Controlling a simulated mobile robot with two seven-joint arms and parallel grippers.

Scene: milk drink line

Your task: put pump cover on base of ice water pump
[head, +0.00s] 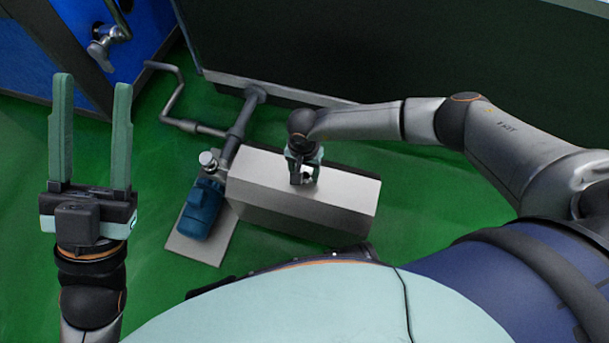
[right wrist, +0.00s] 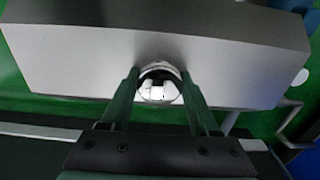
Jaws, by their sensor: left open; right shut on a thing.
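The pump cover (head: 330,195) is a silver-grey metal box, right of the blue pump motor in the head view. It also shows in the right wrist view (right wrist: 70,55). My right gripper (head: 303,178) is shut on the small round knob (right wrist: 158,85) on the cover's top. The pump base (head: 192,248) is a flat grey plate on the green floor, with the blue motor (head: 201,208) on it. The cover stands beside the motor and may hide part of the base; whether it touches the floor I cannot tell. My left gripper (head: 91,135) is open and empty, at the left.
A grey pipe (head: 238,125) runs from the pump to the dark tank wall (head: 380,45) behind. A blue cabinet (head: 40,45) with a metal valve handle (head: 107,45) stands at the upper left. Green floor (head: 410,220) is free right of the cover.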

